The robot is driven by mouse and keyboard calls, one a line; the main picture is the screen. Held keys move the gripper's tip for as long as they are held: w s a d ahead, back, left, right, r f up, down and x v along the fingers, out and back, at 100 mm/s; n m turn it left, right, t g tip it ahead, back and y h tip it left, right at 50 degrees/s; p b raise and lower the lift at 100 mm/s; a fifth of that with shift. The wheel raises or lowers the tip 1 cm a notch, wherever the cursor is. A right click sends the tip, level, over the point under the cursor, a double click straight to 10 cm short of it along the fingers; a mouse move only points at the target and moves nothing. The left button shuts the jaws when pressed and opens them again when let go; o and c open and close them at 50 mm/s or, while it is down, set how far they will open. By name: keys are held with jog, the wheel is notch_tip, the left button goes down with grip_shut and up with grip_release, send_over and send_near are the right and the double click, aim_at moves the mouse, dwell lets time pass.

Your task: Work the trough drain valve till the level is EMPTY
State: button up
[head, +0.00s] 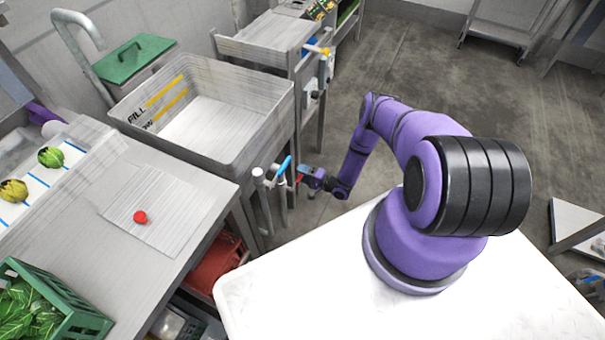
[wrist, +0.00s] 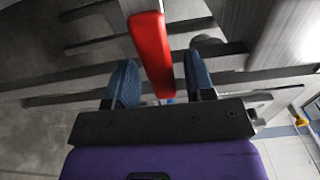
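The metal trough (head: 233,150) stands left of centre in the head view, with yellow level lines and the words FILL and what looks like LOW on its inner wall. Its floor is pale; I cannot tell water from bare metal. Pipes with a blue handle (head: 284,165) and a red handle (head: 299,178) stand at its near right corner. My gripper (head: 306,175) is at the red handle. In the wrist view the red handle (wrist: 152,55) reaches between the two blue fingers of my gripper (wrist: 160,85), which are open with a gap at the right finger.
A red container (head: 215,265) sits below. A green-lidded bin (head: 135,60) stands behind the trough. The floor at right is mostly clear.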

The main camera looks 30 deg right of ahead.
jog(key=v, duration=1)
jog(key=shift+s+d, duration=0.2)
jog(key=shift+s, duration=0.15)
jog(key=shift+w, duration=0.1)
